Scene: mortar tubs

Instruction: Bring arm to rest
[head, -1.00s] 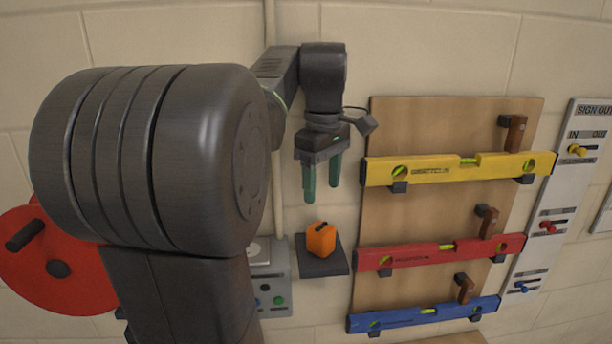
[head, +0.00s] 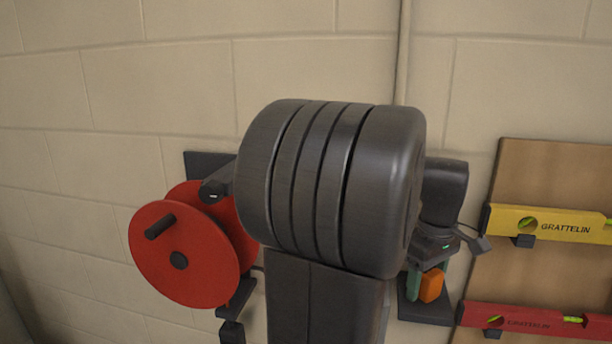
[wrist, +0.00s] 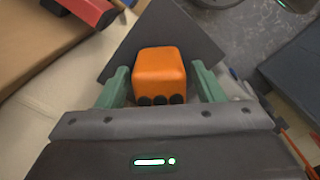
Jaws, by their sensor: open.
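My gripper (head: 422,284) is at the right of the head view, partly hidden behind my arm. In the wrist view my gripper (wrist: 162,82) has its two green fingers spread apart. An orange block (wrist: 160,73) with dark round marks along its near edge shows between the fingers, with a visible gap on each side. The orange block (head: 432,285) also shows beside a finger in the head view. A dark square shelf (wrist: 198,40) lies under or behind the block. I cannot tell how far the fingertips reach past the block.
A red reel (head: 183,253) with a black handle is on the wall left of my arm. A wooden board (head: 560,180) at right carries a yellow level (head: 560,226) and a red level (head: 540,322). Bare wall lies above and left of the reel.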

